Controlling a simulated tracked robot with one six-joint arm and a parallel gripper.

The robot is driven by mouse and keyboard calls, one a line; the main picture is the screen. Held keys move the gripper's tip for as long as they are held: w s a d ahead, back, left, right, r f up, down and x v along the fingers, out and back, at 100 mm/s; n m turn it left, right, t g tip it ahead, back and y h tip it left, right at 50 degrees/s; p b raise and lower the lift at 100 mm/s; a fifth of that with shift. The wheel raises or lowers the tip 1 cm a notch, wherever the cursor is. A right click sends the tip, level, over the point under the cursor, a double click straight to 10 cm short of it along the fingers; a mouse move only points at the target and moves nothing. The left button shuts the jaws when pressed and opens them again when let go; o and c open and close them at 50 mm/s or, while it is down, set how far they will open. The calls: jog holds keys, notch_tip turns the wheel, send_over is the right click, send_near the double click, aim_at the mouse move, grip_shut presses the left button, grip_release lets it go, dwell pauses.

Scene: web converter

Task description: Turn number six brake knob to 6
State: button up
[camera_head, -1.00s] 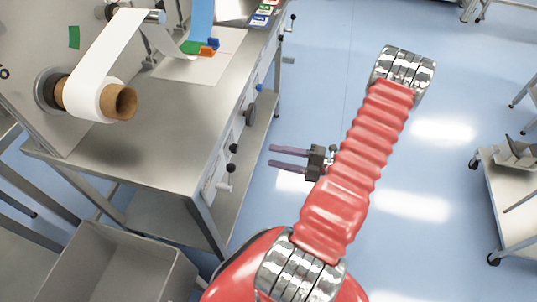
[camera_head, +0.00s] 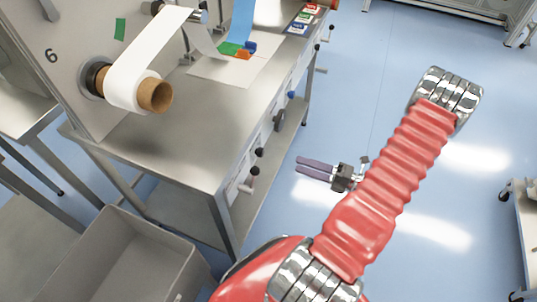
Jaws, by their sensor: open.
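On the front side of the steel bench are a dark round knob (camera_head: 280,121), a small blue knob (camera_head: 292,95) and black-ended levers (camera_head: 258,154). I cannot read any dial marks or tell which control is the number six brake knob. My gripper (camera_head: 298,167) is open and empty, with its two purple fingers pointing left. It is over the blue floor, to the right of the bench front and apart from the knobs.
A white paper roll (camera_head: 122,92) on a cardboard core sticks out from the panel above the bench top (camera_head: 190,150). A grey bin (camera_head: 125,255) stands on the floor at lower left. Open floor lies right of the bench; a cart (camera_head: 525,215) stands at the right edge.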

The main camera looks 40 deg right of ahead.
aim_at(263, 153)
jog(key=n, duration=1.2)
jog(key=shift+s+a+n, duration=0.1)
jog(key=shift+a+n, duration=0.05)
jog(key=shift+n, duration=0.25)
jog(key=shift+x, duration=6.9)
jog(key=shift+c, duration=0.2)
jog(key=c, duration=1)
jog(key=shift+n, duration=0.4)
